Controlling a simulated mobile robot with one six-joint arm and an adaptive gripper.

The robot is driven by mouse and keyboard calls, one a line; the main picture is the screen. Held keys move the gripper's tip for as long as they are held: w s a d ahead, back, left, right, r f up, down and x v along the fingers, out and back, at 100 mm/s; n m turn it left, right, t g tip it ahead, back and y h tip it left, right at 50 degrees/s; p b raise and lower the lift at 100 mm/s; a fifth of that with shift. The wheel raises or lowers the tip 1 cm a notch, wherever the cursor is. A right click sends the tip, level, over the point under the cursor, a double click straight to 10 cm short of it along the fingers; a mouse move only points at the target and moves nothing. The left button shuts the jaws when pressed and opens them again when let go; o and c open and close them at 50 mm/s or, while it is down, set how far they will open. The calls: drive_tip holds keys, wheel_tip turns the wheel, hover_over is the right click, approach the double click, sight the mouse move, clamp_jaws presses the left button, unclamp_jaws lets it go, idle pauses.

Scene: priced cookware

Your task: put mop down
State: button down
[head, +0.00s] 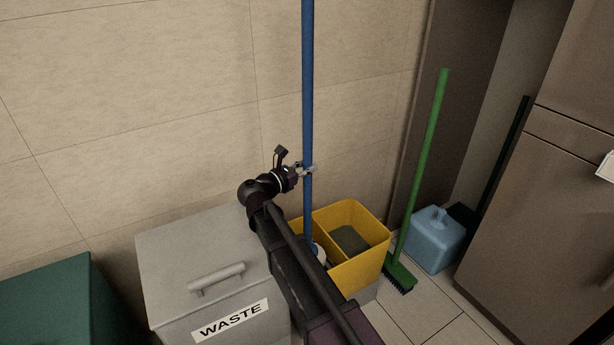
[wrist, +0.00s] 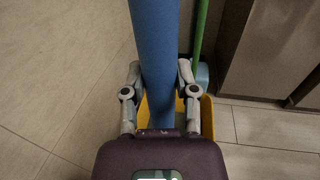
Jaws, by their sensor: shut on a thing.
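The mop's long blue handle (head: 308,85) stands upright in the head view, running out of the top of the picture. My gripper (head: 309,170) is shut on the handle partway up. In the wrist view the handle (wrist: 156,60) passes between the two fingers of my gripper (wrist: 158,75). The handle's lower end goes down into the left compartment of a yellow bucket (head: 362,270). A small white and blue part shows at its foot, mostly hidden by my arm. I cannot tell whether the mop touches the bucket's bottom.
A grey waste bin (head: 190,250) with a handled lid stands left of the bucket, a green bin (head: 75,300) at far left. A green broom (head: 430,150) and a blue jug (head: 436,240) stand right, beside a brown cabinet (head: 560,190). The tiled wall is close behind.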

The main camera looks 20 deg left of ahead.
drive_tip(key=shift+f+b, duration=0.75)
drive_tip(key=shift+f, duration=0.45)
drive_tip(key=shift+c, duration=1.9)
unclamp_jaws()
drive_tip(key=shift+r, duration=0.2)
drive_tip(key=v, duration=1.2)
